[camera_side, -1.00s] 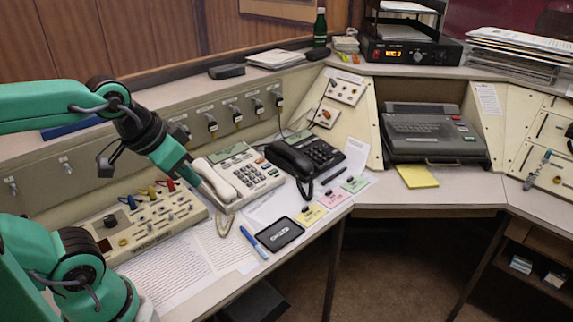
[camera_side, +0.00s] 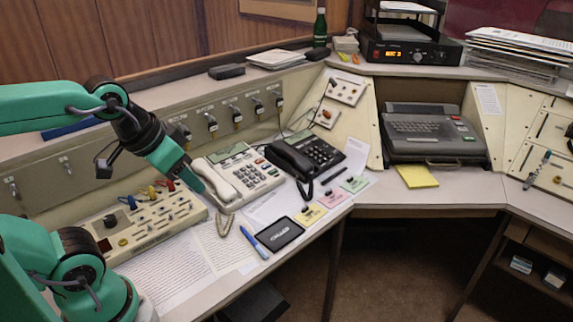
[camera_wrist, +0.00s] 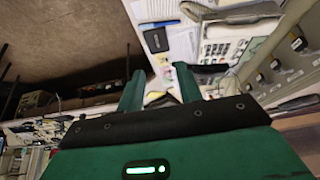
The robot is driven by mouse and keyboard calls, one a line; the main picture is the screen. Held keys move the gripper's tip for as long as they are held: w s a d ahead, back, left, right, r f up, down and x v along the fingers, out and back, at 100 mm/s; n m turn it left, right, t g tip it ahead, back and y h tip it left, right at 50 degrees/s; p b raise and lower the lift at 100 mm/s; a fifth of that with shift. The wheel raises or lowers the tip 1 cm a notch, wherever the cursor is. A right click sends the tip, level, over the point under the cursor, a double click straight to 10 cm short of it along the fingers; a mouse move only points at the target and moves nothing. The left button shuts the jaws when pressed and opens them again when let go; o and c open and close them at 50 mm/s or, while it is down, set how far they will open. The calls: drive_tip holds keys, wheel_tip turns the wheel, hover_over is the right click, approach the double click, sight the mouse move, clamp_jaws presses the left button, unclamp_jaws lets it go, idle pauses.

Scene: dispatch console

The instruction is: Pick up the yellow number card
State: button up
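The yellow number card (camera_side: 310,214) lies flat on the desk near its front edge, with a small dark object on it. It is first in a row with a pink card (camera_side: 335,198) and a green card (camera_side: 354,183). My gripper (camera_side: 200,188) is beside the white desk phone's handset, well left of the cards. In the wrist view my gripper (camera_wrist: 160,72) has its two fingers apart. A small yellow and white patch shows between them; I cannot tell what it is. Whether the fingers touch the handset is unclear.
The white phone (camera_side: 245,175) and black phone (camera_side: 305,153) stand behind the cards. A black tablet (camera_side: 279,234) and blue pen (camera_side: 254,242) lie left of them. A switch panel (camera_side: 150,220) is at left. A yellow notepad (camera_side: 417,176) lies further right.

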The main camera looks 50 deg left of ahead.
drive_tip(key=g, duration=0.6)
hover_over(305, 207)
wheel_tip(305, 207, down, 16)
drive_tip(key=shift+w+a+f, duration=0.1)
drive_tip(key=shift+a+f, duration=0.05)
drive_tip(key=shift+f, duration=4.05)
